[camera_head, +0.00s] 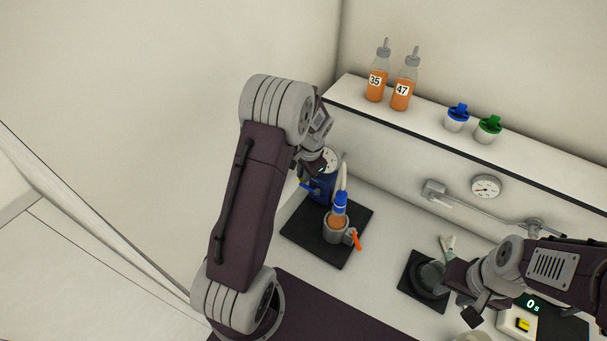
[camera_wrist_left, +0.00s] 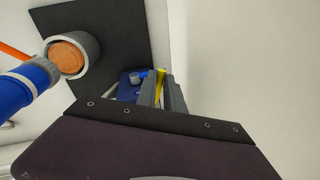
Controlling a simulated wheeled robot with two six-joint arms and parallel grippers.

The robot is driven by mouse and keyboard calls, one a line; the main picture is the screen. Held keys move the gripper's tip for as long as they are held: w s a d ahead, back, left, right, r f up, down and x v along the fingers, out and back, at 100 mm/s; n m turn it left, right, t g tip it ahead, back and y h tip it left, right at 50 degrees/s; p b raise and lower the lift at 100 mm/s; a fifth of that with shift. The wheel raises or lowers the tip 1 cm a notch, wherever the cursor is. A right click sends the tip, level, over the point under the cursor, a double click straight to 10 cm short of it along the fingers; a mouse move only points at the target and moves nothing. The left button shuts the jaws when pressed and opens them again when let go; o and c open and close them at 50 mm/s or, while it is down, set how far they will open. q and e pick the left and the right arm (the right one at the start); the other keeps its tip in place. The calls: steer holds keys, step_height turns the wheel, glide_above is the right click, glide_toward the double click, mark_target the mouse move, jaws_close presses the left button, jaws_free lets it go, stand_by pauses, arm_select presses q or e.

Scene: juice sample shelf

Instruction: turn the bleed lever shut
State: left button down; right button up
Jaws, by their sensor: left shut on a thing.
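The yellow lever (camera_wrist_left: 160,86) shows between my left gripper's grey fingers in the left wrist view, and the fingers are shut on it. A blue body (camera_wrist_left: 130,88) lies just beside it. In the head view the blue unit (camera_head: 321,187) with a round dial (camera_head: 330,160) stands at the back of a black mat. My left gripper (camera_head: 308,166) is at this unit, its fingertips mostly hidden by my own wrist. My right gripper (camera_head: 462,292) is at the lower right, its fingers apart, near a dark round holder (camera_head: 430,278).
A grey cup (camera_head: 334,232) with orange juice, an orange handle (camera_head: 356,241) and a blue-collared tube (camera_head: 340,205) stands on the black mat (camera_head: 303,238). Bottles 35 (camera_head: 376,86) and 47 (camera_head: 402,93) stand on the shelf. A timer (camera_head: 520,322) reads 0 s.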

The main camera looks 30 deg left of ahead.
arm_select(q)
steer(key=shift+w+r+m, duration=0.1)
steer(key=shift+m, duration=0.2)
stand_by(0.4)
steer(key=shift+w+a+r+m+p, duration=0.15)
steer(key=shift+a+m+p, duration=0.3)
steer(key=shift+m+p, duration=0.45)
steer(key=m+p, duration=0.1)
steer(key=w+a+m+p, duration=0.1)
steer(key=m, duration=0.1)
steer(key=m+t+h+p, duration=0.1)
steer(key=m+p, duration=0.1)
steer(key=shift+w+a, duration=0.35)
steer(key=shift+a, duration=0.05)
steer(key=shift+w+a+f+m+p, duration=0.1)
steer(key=shift+w+f+m+p, duration=0.1)
steer(key=shift+m, duration=0.3)
steer(key=shift+w+a+f+m+p, duration=0.1)
steer(key=shift+m+p, duration=0.1)
steer(key=shift+m, duration=0.3)
steer(key=c, duration=1.5)
jaws_free()
steer(key=shift+d, duration=0.1)
steer(key=shift+o, duration=0.2)
